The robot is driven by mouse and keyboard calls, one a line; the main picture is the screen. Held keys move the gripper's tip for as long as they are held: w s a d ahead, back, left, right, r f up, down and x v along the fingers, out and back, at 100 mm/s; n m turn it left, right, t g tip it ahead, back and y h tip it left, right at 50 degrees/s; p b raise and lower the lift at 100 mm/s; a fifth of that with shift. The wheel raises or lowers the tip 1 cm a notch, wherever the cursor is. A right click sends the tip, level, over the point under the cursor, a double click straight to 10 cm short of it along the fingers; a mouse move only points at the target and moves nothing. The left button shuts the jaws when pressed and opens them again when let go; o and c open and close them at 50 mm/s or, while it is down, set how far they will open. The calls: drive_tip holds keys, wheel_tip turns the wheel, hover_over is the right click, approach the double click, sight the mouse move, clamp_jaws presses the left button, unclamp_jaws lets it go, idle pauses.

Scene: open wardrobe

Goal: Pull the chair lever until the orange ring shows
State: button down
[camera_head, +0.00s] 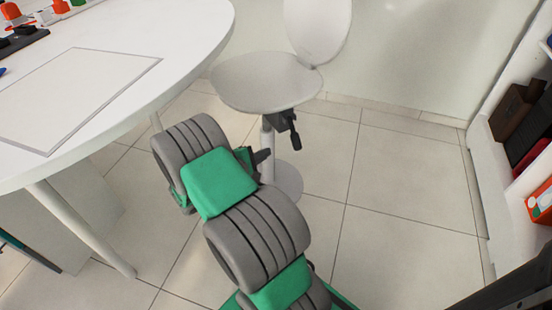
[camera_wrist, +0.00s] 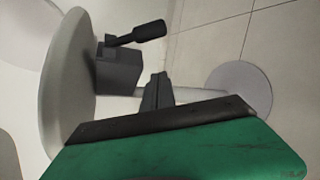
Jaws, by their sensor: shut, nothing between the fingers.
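The white chair (camera_head: 262,82) stands beyond my arm, its round seat on a pale post and a round base (camera_head: 288,180). The dark chair lever (camera_head: 296,136) hangs under the seat's right side. In the wrist view the black lever (camera_wrist: 143,33) sticks out from a dark grey block (camera_wrist: 119,70) under the seat (camera_wrist: 68,85). Only black and grey show on it. My gripper (camera_wrist: 158,78) is shut and empty, apart from the lever and below it in that picture, in front of the post. In the head view my gripper (camera_head: 265,156) is partly hidden by my arm.
A white table (camera_head: 150,30) with a flat panel (camera_head: 70,95) and small items fills the left. Shelves with boxes (camera_head: 520,110) stand at the right edge. The wall is behind the chair. Tiled floor (camera_head: 390,200) is free to the right of the chair.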

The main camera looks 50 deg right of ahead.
sight(295, 135)
drive_tip(key=b+x, duration=0.4)
drive_tip(key=x, duration=0.6)
drive_tip(key=s+r, duration=0.2)
drive_tip(key=s, duration=0.1)
drive_tip(key=shift+s+d+n, duration=0.1)
drive_tip(key=shift+d+n, duration=0.1)
drive_tip(key=shift+n, duration=0.1)
drive_tip(key=shift+r, duration=0.15)
